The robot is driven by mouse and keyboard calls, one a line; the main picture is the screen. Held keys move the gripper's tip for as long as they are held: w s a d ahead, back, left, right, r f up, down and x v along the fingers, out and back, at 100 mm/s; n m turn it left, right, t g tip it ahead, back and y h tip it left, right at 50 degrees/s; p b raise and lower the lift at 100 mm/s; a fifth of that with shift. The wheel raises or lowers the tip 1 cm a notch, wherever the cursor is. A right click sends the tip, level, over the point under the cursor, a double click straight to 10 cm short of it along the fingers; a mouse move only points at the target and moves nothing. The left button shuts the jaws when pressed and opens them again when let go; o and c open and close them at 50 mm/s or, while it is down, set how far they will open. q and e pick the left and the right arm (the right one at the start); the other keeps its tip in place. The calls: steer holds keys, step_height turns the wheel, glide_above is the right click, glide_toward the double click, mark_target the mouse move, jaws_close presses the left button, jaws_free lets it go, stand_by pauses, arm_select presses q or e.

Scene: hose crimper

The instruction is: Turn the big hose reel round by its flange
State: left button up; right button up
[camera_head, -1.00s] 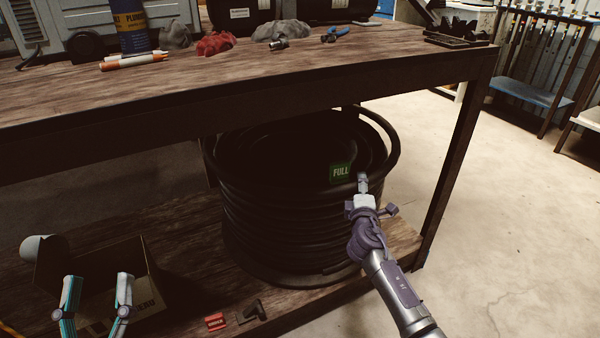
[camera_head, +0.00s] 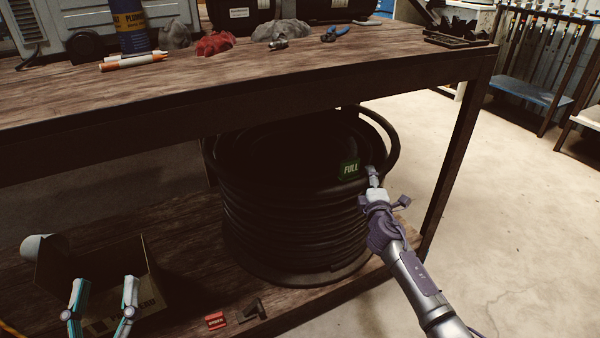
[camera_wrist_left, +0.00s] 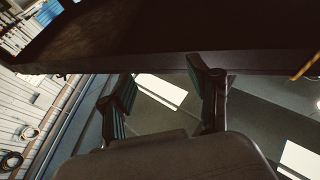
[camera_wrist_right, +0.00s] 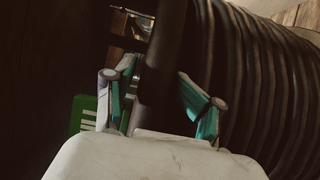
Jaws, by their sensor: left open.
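The big hose reel (camera_head: 290,215) stands upright on the lower shelf, wound with black hose, a green FULL tag (camera_head: 350,170) at its upper right. My right gripper (camera_head: 373,178) is at the reel's right upper rim, just right of the tag. In the right wrist view its fingers (camera_wrist_right: 160,92) straddle the dark flange edge (camera_wrist_right: 165,55), apparently shut on it; the hose coils (camera_wrist_right: 265,80) are to the right. My left gripper (camera_head: 103,300) is open and empty, in front of the cardboard box, away from the reel; its spread fingers also show in the left wrist view (camera_wrist_left: 165,95).
The workbench top (camera_head: 240,85) overhangs the reel, and a bench leg (camera_head: 458,150) stands to its right. A cardboard box (camera_head: 145,285), a small red box (camera_head: 215,321) and a dark part (camera_head: 250,311) are on the lower shelf (camera_head: 195,235). Open floor (camera_head: 530,230) lies right.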

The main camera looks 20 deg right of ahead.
steer(key=shift+o, duration=0.5)
steer(key=shift+w+a+r, duration=0.3)
steer(key=shift+a+r, duration=0.2)
arm_select(q)
steer(key=shift+a, duration=0.1)
arm_select(e)
steer(key=shift+a, duration=0.15)
arm_select(q)
steer(key=shift+a, duration=0.2)
arm_select(e)
steer(key=shift+w+f+y, duration=0.1)
steer(key=shift+w+y, duration=0.05)
steer(key=shift+y, duration=0.15)
arm_select(q)
steer(key=shift+w+f, duration=0.1)
step_height(320, 180, down, 8)
steer(key=g+y+p, duration=0.2)
steer(key=g, duration=0.3)
steer(key=shift+w+a, duration=0.15)
steer(key=shift+a, duration=0.3)
arm_select(e)
steer(key=s+d, duration=0.2)
steer(key=s, duration=0.7)
steer(key=shift+s+d+f, duration=0.15)
steer(key=shift+s+f, duration=0.05)
